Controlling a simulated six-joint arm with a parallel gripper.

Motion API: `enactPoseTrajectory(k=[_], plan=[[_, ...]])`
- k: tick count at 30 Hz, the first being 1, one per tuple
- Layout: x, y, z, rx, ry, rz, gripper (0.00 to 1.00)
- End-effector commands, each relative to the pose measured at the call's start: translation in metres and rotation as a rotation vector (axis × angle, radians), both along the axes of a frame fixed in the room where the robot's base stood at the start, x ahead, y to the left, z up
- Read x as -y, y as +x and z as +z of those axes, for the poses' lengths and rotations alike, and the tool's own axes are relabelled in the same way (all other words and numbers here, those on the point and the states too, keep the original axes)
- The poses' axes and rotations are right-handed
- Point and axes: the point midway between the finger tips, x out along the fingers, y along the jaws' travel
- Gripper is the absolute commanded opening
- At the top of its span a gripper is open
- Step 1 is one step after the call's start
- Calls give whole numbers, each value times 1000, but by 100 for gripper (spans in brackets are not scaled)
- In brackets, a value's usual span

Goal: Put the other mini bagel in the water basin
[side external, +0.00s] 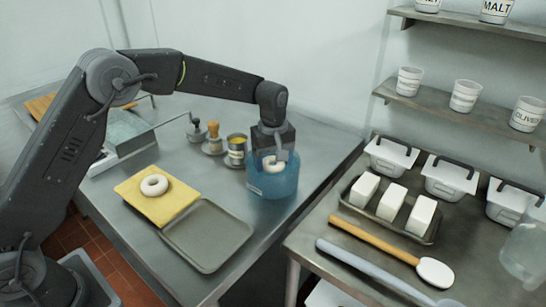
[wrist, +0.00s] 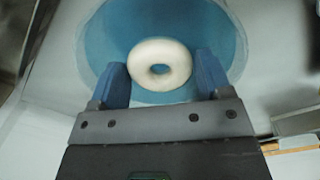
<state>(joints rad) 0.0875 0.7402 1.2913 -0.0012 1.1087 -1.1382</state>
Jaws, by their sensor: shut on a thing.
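A pale mini bagel (wrist: 144,72) is between the two blue fingers of my gripper (wrist: 161,62), which is shut on it. In the side external view my gripper (side external: 275,160) points down into a round blue tub (side external: 272,186), and the held bagel (side external: 272,165) is at about rim height there. The wrist view shows the tub's blue inside (wrist: 105,40) beyond the bagel. Whether the bagel touches the tub is hard to tell. Another white bagel (side external: 154,185) lies flat on a yellow cloth-like square (side external: 145,207) at the left.
An empty grey tray (side external: 207,236) lies in front of the tub. The right bench holds white blocks (side external: 393,200), lidded tubs and a wooden-handled spoon (side external: 375,240).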

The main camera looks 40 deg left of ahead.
Motion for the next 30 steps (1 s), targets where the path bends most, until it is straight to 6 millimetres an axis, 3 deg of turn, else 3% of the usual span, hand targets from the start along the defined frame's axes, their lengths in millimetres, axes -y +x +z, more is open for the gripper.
enactPoseTrajectory(k=[4, 5, 13, 23, 30], plan=[[0, 0, 0, 0, 0, 0, 49], [0, 0, 0, 0, 0, 0, 75], [0, 0, 0, 0, 0, 0, 100], [0, 0, 7, 2, 0, 0, 100], [0, 1, 52, 6, -1, 0, 100]])
